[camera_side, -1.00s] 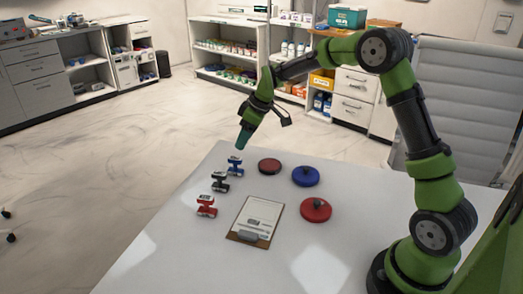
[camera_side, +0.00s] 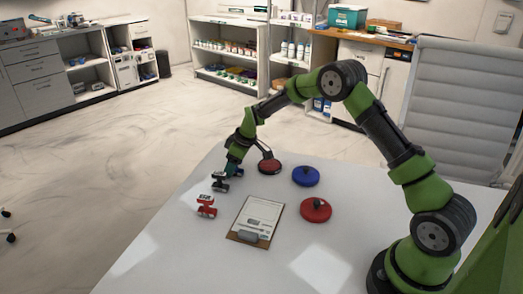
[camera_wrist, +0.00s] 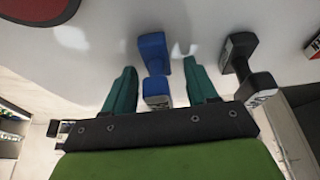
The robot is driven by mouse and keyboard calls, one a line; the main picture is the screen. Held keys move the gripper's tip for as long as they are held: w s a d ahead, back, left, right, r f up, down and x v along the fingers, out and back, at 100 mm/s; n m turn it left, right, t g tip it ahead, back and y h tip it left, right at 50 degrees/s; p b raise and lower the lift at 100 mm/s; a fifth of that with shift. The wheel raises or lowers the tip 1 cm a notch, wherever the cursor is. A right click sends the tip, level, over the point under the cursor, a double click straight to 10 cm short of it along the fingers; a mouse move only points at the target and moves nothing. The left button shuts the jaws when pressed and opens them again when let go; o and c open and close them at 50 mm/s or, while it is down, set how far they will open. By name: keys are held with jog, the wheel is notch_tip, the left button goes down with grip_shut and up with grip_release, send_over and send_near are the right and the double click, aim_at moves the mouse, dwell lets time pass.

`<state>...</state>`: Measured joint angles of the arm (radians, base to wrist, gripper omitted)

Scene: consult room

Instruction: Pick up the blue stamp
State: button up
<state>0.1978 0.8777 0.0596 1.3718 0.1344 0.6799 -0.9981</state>
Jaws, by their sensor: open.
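The blue stamp (camera_wrist: 154,52) lies between the two teal fingers of my gripper (camera_wrist: 162,92) in the wrist view. The fingers are apart, one on each side of the stamp, with a gap on both sides. In the side view my gripper (camera_side: 232,170) is down at the far left part of the table and mostly hides the blue stamp. A black stamp (camera_side: 220,182) is just in front of it, and it also shows in the wrist view (camera_wrist: 240,50) right of the fingers. A red stamp (camera_side: 206,206) stands nearer the camera.
A dark-red round pad (camera_side: 269,166), a blue round pad (camera_side: 305,176) and a red round pad (camera_side: 315,210) are to the right. A clipboard (camera_side: 258,218) lies in the middle of the white table (camera_side: 185,255). The table's front is clear.

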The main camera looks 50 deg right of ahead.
jog(key=shift+c, duration=0.3)
grip_shut()
jog(key=shift+r, duration=0.15)
jog(key=shift+r, duration=0.25)
notch_tip(320, 180, up, 3)
jog(key=shift+r, duration=0.15)
jog(key=s, duration=0.5)
jog(key=s+a, duration=0.1)
jog(key=s, duration=0.4)
jog(key=s+r, duration=0.1)
jog(key=s, duration=0.5)
jog(key=shift+a, duration=0.2)
